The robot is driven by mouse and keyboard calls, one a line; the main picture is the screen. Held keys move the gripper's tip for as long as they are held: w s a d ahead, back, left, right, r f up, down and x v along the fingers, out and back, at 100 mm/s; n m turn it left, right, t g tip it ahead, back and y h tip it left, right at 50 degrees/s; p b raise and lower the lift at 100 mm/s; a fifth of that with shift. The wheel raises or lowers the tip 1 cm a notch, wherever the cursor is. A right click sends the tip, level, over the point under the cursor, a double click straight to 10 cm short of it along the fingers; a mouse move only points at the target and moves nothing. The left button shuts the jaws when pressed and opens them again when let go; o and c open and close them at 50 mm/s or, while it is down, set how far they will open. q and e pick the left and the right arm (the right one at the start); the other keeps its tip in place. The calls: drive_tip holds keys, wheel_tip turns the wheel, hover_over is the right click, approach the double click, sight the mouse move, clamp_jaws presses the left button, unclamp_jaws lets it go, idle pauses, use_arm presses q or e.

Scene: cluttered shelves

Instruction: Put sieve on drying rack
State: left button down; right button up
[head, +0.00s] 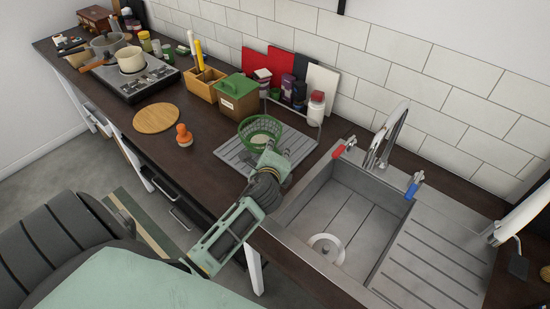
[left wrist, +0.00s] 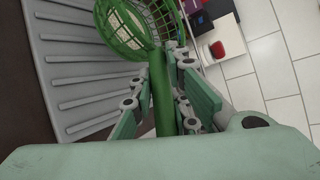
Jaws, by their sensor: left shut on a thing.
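My left gripper (head: 270,158) is shut on the handle of a green sieve; in the left wrist view the handle runs between the fingers (left wrist: 160,78). The round sieve head (left wrist: 124,22) with pale mesh points away from the gripper. My right gripper is out of view.
The steel sink (head: 320,215) and tap (head: 388,130) are to the right. A green-lidded box (head: 238,98), jars (head: 298,95) and upright boards (head: 318,88) stand behind. An orange-topped brush (head: 183,135) and round wooden board (head: 156,118) are left. Dark counter is clear between them.

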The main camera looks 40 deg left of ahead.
use_arm(q)
wheel_tip(320, 180, down, 4)
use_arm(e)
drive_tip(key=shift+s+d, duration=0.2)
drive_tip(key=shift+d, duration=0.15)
use_arm(q)
drive_tip(key=shift+f, duration=0.1)
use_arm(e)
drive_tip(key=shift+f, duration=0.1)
use_arm(q)
drive_tip(key=c, duration=1.7)
unclamp_jaws()
drive_tip(key=shift+o, duration=0.2)
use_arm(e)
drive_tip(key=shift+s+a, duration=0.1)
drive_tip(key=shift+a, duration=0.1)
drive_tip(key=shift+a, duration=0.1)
